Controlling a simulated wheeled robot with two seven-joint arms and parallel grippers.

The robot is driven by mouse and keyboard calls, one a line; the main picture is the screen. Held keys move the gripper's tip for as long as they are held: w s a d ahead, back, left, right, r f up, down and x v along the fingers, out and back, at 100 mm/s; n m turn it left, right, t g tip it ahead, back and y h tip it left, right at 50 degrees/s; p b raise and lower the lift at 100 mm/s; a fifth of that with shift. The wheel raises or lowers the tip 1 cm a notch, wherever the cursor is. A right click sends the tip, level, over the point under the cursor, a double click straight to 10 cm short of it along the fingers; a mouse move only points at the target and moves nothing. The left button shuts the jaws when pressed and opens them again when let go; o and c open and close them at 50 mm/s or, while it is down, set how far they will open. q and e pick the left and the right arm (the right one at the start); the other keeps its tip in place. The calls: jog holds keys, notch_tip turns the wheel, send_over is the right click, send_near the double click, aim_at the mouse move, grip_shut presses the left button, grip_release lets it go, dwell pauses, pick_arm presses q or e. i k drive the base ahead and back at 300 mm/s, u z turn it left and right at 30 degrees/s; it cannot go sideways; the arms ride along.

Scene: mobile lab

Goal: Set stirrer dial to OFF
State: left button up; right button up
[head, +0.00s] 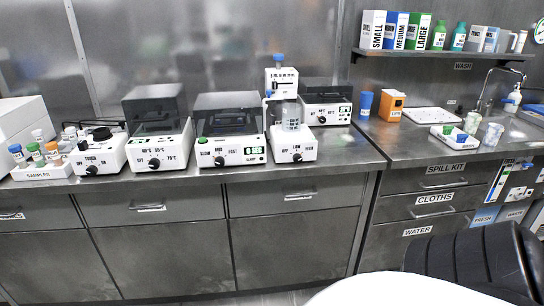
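The stirrer (283,146) appears to be the white unit near the middle of the bench with a front scale reading OFF, LOW, HIGH. Its small dark dial (297,157) is on the front face below that scale. The dial's pointing direction is too small to read. A clear beaker (291,117) stands on top of the stirrer. A white upright unit with a blue top (281,82) rises behind and above it. Neither of my grippers is in view.
A dark-lidded device (231,150) with a green display stands left of the stirrer; another (326,114) stands behind right. Further left are a dial device (158,154), a touch mixer (98,157) and a samples rack (42,172). A black seat-like shape (470,262) is at lower right.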

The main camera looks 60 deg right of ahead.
aim_at(298, 159)
jog(key=z, duration=0.15)
jog(key=i, duration=1.05)
jog(key=z, duration=0.7)
